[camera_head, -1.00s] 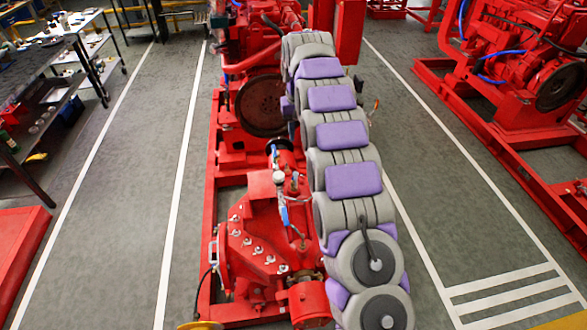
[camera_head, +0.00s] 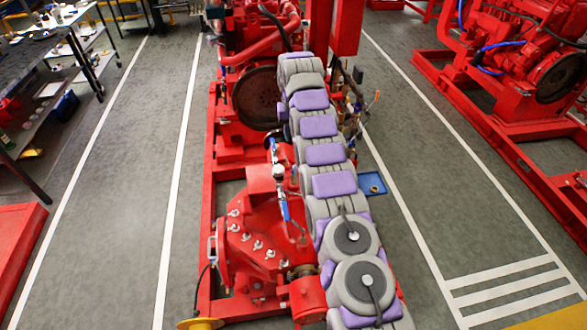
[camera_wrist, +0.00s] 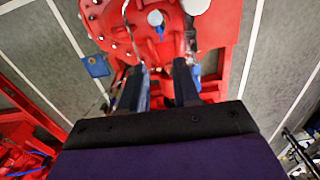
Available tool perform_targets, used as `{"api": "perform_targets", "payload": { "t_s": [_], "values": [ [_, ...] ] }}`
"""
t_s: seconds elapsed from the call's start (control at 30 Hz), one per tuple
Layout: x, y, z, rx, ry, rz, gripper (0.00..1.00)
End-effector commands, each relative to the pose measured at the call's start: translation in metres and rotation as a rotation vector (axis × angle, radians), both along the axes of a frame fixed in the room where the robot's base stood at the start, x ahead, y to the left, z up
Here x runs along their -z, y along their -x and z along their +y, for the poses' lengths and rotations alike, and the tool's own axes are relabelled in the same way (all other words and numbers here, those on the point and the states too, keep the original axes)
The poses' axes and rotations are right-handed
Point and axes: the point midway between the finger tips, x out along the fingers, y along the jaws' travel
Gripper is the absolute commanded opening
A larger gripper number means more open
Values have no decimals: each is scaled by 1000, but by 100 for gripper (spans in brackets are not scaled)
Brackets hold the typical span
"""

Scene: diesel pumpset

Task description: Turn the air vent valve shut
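The red pump (camera_head: 255,240) stands in the middle of the head view, with small pipe fittings on its top. Two blue handles show on these fittings, an upper one (camera_head: 274,150) and a lower one (camera_head: 285,211); I cannot tell which is the air vent valve. In the wrist view a small blue handle (camera_wrist: 160,31) shows beside a white round gauge face (camera_wrist: 155,18) on the red casing. My gripper (camera_wrist: 162,72) is open, its two dark fingers apart with nothing held between them. It points towards the casing, short of the fittings. In the head view my arm hides the gripper.
A blue tray (camera_head: 371,184) lies on the floor right of the pump; it also shows in the wrist view (camera_wrist: 96,66). A dark flywheel (camera_head: 258,98) and red engine stand behind the pump. Another red pumpset (camera_head: 510,70) stands at right.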

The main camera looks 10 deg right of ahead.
Motion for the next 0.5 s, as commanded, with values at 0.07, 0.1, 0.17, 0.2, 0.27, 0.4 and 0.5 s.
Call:
{"api": "perform_targets", "payload": {
  "t_s": [0.07, 0.1, 0.17, 0.2, 0.27, 0.4, 0.5],
  "values": [
    [15, 0, -1, 0, 0, 0, 32],
    [20, 0, -2, 1, 0, -1, 32],
    [28, 0, -1, 0, 0, -1, 32],
    [33, 0, -1, 0, 0, -1, 32],
    [40, 0, -2, 2, 0, -1, 32],
    [59, 1, -2, 1, 1, 0, 32],
    [74, 1, -2, 0, 1, 0, 32]
  ]
}}
